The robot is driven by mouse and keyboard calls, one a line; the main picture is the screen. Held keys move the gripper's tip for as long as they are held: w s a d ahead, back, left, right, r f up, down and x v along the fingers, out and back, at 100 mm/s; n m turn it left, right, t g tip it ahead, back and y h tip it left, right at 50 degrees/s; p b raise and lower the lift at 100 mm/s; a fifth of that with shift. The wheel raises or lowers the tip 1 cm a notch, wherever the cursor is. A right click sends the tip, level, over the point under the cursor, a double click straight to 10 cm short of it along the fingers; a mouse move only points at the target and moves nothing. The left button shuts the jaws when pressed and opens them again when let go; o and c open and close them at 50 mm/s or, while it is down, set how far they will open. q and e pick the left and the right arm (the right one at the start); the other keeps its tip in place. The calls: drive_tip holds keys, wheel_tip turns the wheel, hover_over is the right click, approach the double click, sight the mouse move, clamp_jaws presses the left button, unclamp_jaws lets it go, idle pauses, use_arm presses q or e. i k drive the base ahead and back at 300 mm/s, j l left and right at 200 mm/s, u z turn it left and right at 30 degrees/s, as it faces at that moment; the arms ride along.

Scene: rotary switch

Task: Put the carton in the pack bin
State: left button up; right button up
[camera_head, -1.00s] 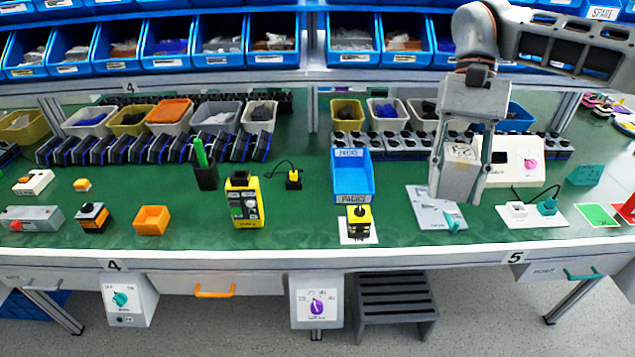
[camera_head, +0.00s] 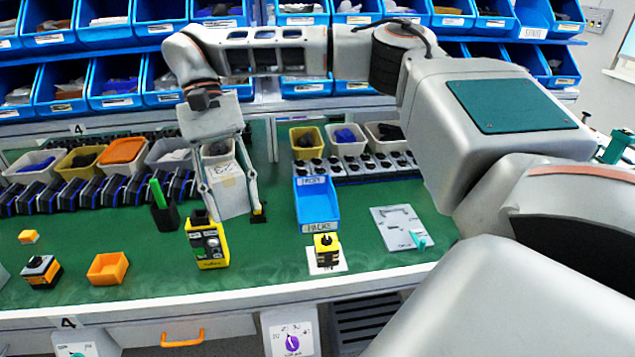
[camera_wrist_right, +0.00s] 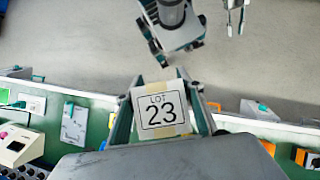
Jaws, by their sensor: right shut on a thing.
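The carton (camera_head: 228,192) is a pale box with tan tape. It is held upright between the fingers of my right gripper (camera_head: 226,172), over the green bench left of the blue pack bin. In the right wrist view the carton (camera_wrist_right: 160,108) shows a "LOT 23" label between the fingers. The pack bin (camera_head: 317,203) is an open blue tray with a white label, apart from the carton. What looks like my left gripper (camera_wrist_right: 235,16) shows small at the top of the right wrist view; its jaws are unclear.
A yellow device (camera_head: 206,243) stands close in front of the carton, and a black holder (camera_head: 166,215) with a green stick is to its left. A yellow-black switch (camera_head: 325,250) sits before the bin. My right arm covers the right side.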

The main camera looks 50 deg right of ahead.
sight(316, 212)
drive_tip(key=l, duration=0.85)
drive_tip(key=i+l, duration=0.15)
drive_tip(key=l, duration=0.7)
